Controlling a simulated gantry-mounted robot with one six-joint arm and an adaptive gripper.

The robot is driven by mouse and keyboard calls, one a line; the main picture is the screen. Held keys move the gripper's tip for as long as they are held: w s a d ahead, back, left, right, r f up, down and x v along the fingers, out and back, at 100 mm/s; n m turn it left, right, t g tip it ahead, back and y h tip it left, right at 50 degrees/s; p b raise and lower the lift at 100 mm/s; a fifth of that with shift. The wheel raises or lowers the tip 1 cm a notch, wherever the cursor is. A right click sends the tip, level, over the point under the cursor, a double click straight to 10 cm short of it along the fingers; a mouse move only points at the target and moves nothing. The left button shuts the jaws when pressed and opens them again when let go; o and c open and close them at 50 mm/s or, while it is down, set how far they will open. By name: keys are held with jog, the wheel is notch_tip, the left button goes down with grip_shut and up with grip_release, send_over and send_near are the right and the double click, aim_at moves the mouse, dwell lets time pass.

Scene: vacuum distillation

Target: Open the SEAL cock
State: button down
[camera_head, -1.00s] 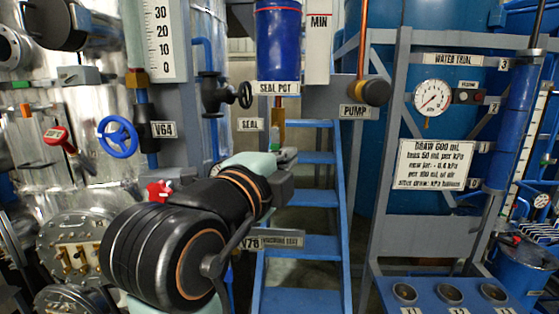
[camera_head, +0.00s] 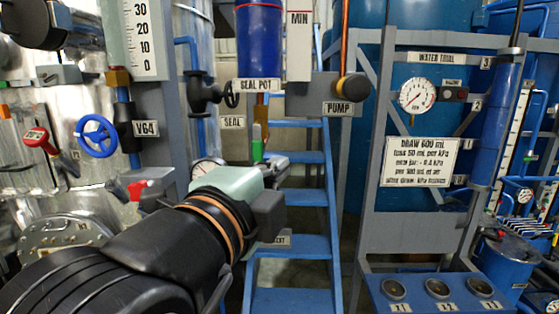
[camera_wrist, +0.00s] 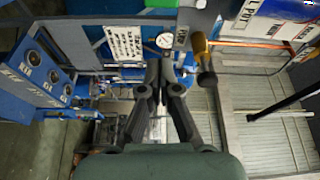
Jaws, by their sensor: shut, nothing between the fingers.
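The SEAL label (camera_head: 233,122) is on the grey frame under the seal pot (camera_head: 258,40). Just right of it hangs a short brass pipe piece (camera_head: 260,114) with a green part (camera_head: 257,150) below, which looks like the SEAL cock; I cannot make out its handle position. My gripper (camera_head: 280,160) is close to the green part in the head view, lower and to the right, its fingers small and partly hidden by the wrist. In the wrist view my gripper (camera_wrist: 155,78) has its fingers together, holding nothing. I cannot identify the cock in the wrist view.
The PUMP knob (camera_head: 353,88) hangs to the right; it also shows right of the fingers in the wrist view (camera_wrist: 204,65). A black valve (camera_head: 207,92) is upper left. A blue ladder (camera_head: 292,220) stands behind. The blue V64 handwheel (camera_head: 98,136) is at left.

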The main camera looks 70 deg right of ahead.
jog(key=shift+a, duration=1.7)
jog(key=w+a+f+n+t+y, duration=0.35)
jog(key=w+f+n+t, duration=0.3)
jog(key=f+n, duration=0.25)
jog(key=w+a+f+n+t+y, duration=0.2)
jog(key=w+a+f+n+t, duration=0.3)
jog(key=w+f+n, duration=0.35)
jog(key=s+a+f+n+t+y, duration=0.3)
jog(key=a+f+n+y, duration=1)
jog(key=a+f+n, duration=0.7)
notch_tip(320, 180, up, 27)
jog(key=a+m+p, duration=0.1)
jog(key=a+p, duration=0.1)
jog(key=p, duration=2.5)
jog(key=shift+a+f, duration=0.2)
jog(key=shift+a, duration=0.2)
jog(key=shift+m+g, duration=0.25)
